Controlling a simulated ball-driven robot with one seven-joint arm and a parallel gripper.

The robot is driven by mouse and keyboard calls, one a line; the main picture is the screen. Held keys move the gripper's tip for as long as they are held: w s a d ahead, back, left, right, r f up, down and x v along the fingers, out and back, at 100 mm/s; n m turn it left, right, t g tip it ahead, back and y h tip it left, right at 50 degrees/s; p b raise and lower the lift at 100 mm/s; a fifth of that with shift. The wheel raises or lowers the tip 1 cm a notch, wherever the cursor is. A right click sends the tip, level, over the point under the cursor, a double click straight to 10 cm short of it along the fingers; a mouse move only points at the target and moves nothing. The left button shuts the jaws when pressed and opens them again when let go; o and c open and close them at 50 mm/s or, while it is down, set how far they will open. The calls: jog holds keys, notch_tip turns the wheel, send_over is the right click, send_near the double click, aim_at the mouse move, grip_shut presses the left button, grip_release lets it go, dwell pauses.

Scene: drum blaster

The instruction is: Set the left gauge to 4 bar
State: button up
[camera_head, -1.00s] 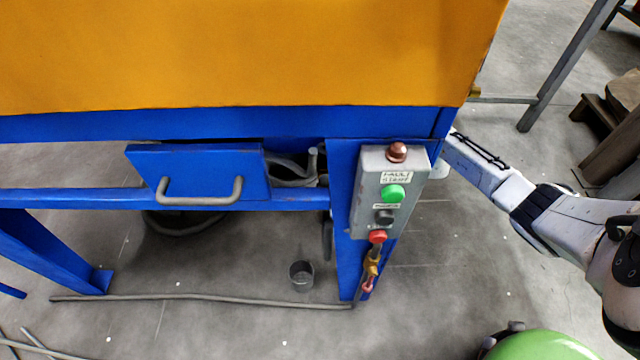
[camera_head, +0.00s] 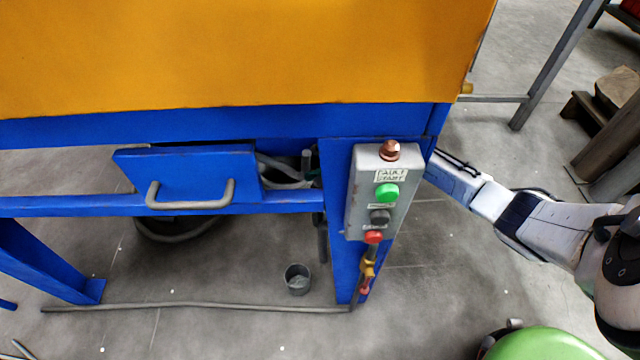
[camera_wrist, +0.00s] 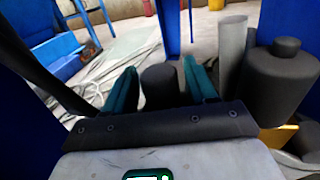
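No gauge face shows in either view. In the wrist view, my gripper (camera_wrist: 159,68) has its two teal fingers apart. A dark grey upright cylinder (camera_wrist: 160,88) shows between the fingers, and I cannot tell whether they touch it. A larger dark cylinder with a small knob on top (camera_wrist: 283,82) stands to the right of the fingers.
A light grey pipe (camera_wrist: 231,52) stands just right of my fingers. Blue frame posts flank them. In the head view, a grey control box (camera_head: 368,180) with several buttons is mounted on the machine's corner post. A small cup (camera_head: 298,280) stands on the floor.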

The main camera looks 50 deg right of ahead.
jog(key=c, duration=0.8)
jog(key=shift+r+m+t+h+p, duration=0.2)
jog(key=shift+m+t+h+p, duration=0.1)
jog(key=shift+p, duration=0.5)
jog(key=shift+s+r+m+t+h+p, duration=0.1)
jog(key=shift+r+m+t+h+p, duration=0.05)
jog(key=shift+m+t+h+p, duration=0.9)
jog(key=m+t+h+p, duration=0.1)
jog(key=m+h+p, duration=0.1)
jog(key=h+p, duration=0.1)
jog(key=shift+f+t, duration=0.35)
jog(key=o, duration=1)
jog(key=shift+c, duration=0.2)
jog(key=shift+f+y+b, duration=0.15)
jog(key=shift+y+b, duration=0.1)
jog(key=shift+b, duration=0.15)
